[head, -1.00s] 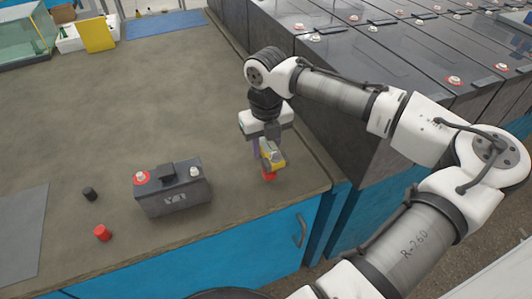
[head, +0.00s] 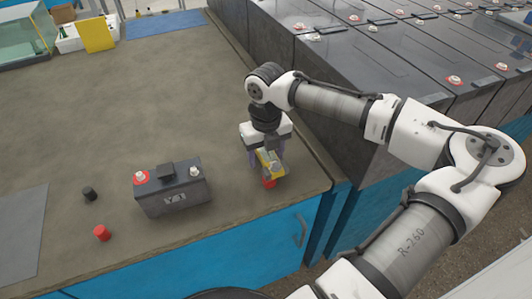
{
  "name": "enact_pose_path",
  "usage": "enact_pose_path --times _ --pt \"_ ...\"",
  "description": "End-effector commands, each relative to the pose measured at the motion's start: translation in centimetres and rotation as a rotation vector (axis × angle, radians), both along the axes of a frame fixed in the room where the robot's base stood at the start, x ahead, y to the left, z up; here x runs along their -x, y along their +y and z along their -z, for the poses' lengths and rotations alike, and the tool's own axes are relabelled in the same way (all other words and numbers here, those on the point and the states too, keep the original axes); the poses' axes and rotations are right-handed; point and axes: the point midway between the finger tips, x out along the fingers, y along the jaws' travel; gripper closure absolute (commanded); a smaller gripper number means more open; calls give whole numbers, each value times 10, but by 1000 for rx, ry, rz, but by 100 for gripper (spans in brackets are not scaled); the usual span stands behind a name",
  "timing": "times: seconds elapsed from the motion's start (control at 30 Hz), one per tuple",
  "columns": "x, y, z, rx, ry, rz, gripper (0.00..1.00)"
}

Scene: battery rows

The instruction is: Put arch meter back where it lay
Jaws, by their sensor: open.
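The arch meter, a small yellow and grey instrument (head: 268,160) with a red lower part, is at the front right of the bench top, near its corner. My gripper (head: 268,158) points down at it, with the fingers close around or beside it. The jaws are open. The gripper hides part of the meter, and I cannot tell for sure whether the fingers touch it or whether its underside rests fully on the bench.
A dark battery (head: 173,190) stands to the left on the bench (head: 120,110). A black cap (head: 89,193) and a red cap (head: 101,233) lie further left, near a grey mat (head: 22,225). Large battery cells (head: 350,120) stand beyond the right edge. The middle bench is clear.

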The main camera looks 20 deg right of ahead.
Motion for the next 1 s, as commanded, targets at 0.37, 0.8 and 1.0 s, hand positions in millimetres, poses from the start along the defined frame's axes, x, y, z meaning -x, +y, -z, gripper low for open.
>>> enact_pose_path --times 0.37,0.8,1.0 --pt "-1 0 -40 -1 -4 1 42" --pt "0 0 -117 -1 -1 0 42" --pt "0 0 -123 -1 1 -1 42"
